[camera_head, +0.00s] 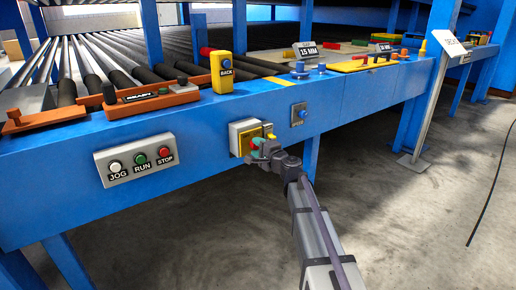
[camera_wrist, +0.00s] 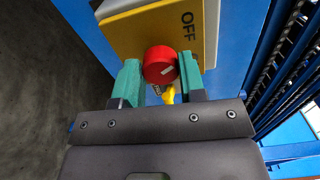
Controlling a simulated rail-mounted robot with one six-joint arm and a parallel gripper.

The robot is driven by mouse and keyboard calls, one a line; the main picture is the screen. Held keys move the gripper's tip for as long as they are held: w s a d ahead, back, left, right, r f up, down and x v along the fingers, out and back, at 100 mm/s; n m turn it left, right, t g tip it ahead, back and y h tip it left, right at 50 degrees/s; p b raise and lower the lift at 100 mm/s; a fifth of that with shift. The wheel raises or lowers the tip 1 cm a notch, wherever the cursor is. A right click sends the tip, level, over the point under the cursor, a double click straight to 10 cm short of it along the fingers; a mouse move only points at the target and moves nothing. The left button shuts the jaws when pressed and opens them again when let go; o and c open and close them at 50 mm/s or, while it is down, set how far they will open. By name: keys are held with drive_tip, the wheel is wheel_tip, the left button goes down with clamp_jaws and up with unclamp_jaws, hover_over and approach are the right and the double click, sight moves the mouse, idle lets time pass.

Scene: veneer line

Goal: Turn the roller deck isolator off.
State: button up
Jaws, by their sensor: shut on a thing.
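The isolator (camera_head: 242,133) is a light grey box with a yellow face plate, mounted on the front of the blue deck beam. In the wrist view its yellow plate (camera_wrist: 135,32) carries the word OFF in dark letters. A round red knob (camera_wrist: 160,64) with a white mark stands out from the plate. My gripper (camera_wrist: 159,80) has its two green fingers shut on the red knob, one on either side. In the head view my gripper (camera_head: 259,146) is at the isolator's front and hides part of it and of the knob. A small yellow piece shows below the knob in the wrist view.
A panel (camera_head: 135,160) with JOG, RUN and STOP buttons is left of the isolator. A small plate with a blue button (camera_head: 300,114) is to its right. A yellow BACK box (camera_head: 222,72) stands on the beam above. The floor in front is clear.

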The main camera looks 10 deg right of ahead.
drive_tip(key=shift+n, duration=1.6)
drive_tip(key=o, duration=0.9)
drive_tip(key=v, duration=1.1)
drive_tip(key=shift+w, duration=0.1)
